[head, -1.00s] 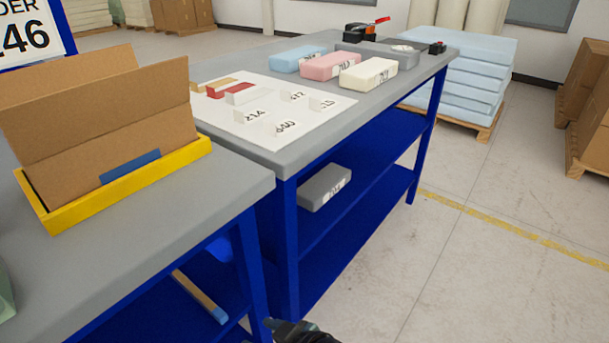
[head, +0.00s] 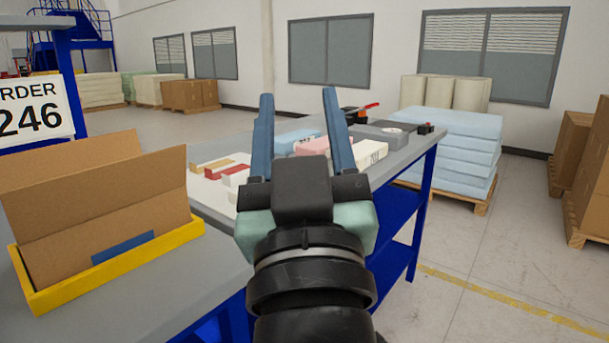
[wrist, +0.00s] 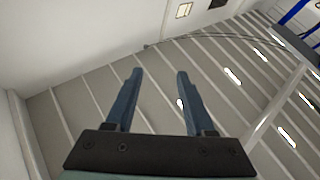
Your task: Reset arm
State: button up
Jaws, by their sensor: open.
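My gripper (head: 298,125) stands raised in the middle of the head view, its two blue fingers pointing up and spread apart with nothing between them. In the wrist view my gripper (wrist: 158,85) is also open and empty, facing the ceiling and upper walls. It hides part of the grey table behind it, including much of the white label sheet there.
A cardboard box in a yellow tray (head: 110,265) sits on the near left table. Behind my gripper, the far table (head: 408,150) holds pink (head: 312,147), blue and cream foam blocks. Blue foam sheets (head: 450,140) are stacked on a pallet.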

jog(key=s+r+m+t+h+p, duration=0.2)
jog(key=s+r+t, duration=0.2)
jog(key=s+r, duration=0.55)
notch_tip(320, 180, up, 27)
jog(key=w+p, duration=0.2)
jog(key=p, duration=2.5)
jog(key=shift+d+r+g, duration=0.2)
jog(key=shift+g, duration=0.1)
jog(key=shift+a, duration=0.15)
